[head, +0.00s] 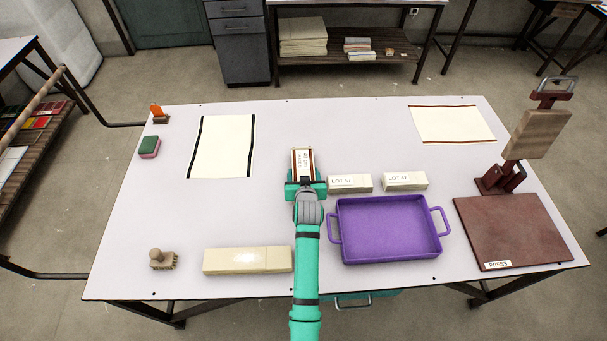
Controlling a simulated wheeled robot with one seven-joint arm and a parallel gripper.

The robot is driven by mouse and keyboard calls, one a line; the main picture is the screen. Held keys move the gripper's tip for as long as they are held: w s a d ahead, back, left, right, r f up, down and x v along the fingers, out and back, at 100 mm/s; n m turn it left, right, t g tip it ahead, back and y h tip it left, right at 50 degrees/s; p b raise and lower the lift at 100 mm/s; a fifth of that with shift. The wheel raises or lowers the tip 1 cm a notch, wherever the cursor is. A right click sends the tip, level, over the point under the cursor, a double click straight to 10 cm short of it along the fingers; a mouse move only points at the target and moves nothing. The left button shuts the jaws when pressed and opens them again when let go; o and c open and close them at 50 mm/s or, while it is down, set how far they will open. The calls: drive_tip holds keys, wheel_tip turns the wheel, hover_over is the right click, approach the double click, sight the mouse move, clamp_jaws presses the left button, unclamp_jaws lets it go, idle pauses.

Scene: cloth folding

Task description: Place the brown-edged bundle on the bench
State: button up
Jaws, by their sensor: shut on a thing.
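The brown-edged bundle (304,161) is a small cream block with brown strips along its sides and printed writing on its top. It is just beyond my gripper (305,183), near the middle of the bench (170,220). My gripper is shut on the bundle's near end and hides that end. I cannot tell whether the bundle touches the bench top or is held slightly above it.
Blocks marked LOT 57 (350,183) and LOT 42 (405,181) stand right of the bundle. A purple tray (334,241), a brown press (510,230), a long cream block (247,260), a brush (161,260) and two flat cloths (221,147) (452,124) surround clear bench areas.

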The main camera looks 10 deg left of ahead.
idle(0.3)
drive_tip(key=o, duration=1.2)
drive_tip(key=shift+f, duration=0.1)
drive_tip(key=shift+o, duration=0.2)
